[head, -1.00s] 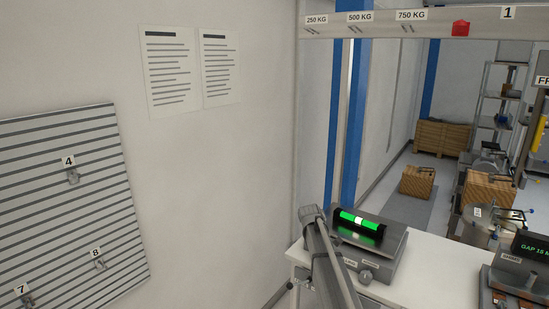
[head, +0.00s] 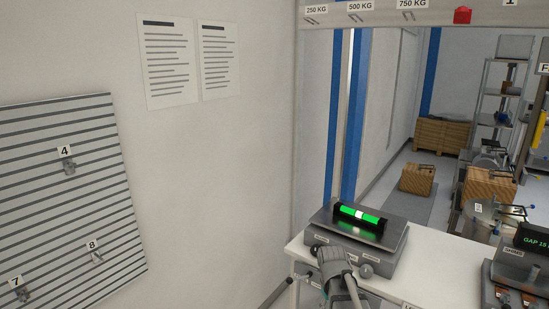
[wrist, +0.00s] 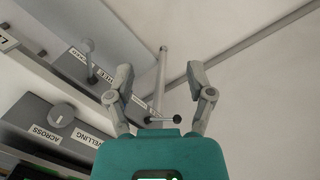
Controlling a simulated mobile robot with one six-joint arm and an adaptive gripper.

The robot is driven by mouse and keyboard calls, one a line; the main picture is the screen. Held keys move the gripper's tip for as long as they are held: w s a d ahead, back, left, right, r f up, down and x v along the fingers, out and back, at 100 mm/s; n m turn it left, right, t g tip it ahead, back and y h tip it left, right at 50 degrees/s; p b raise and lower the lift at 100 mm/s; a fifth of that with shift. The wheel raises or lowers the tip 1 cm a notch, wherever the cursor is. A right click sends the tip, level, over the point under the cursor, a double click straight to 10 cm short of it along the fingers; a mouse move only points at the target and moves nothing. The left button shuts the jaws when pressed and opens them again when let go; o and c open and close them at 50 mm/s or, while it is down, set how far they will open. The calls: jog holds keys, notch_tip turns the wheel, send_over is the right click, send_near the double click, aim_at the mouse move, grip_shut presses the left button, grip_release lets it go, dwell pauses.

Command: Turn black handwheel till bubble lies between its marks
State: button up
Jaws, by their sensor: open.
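The levelling unit (head: 394,259) sits on the white bench in the head view, with a green vial (head: 372,218) in a black holder on top. A pale bubble (head: 359,213) shows near the vial's middle; its marks are too small to tell. A grey knob (head: 366,271) is on the unit's front; a round knob (wrist: 62,113) shows by the ACROSS and LEVELLING labels in the wrist view. I cannot make out a black handwheel for certain.
A small lever (wrist: 90,60) sticks out above the round knob. A bar with dark ball ends (wrist: 163,119) shows beyond my gripper. A second unit with a green display (head: 535,242) stands right on the bench (head: 430,284). A wall closes the left side.

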jog(key=s+f+m+y, duration=0.1)
jog(key=s+m, duration=0.2)
jog(key=s, duration=0.6)
jog(key=shift+a+f+t+b, duration=0.15)
jog(key=shift+a+t+b, duration=0.05)
jog(key=shift+t+b, duration=0.25)
jog(key=shift+w, duration=0.1)
dwell(2.1)
jog(key=shift+c, duration=0.2)
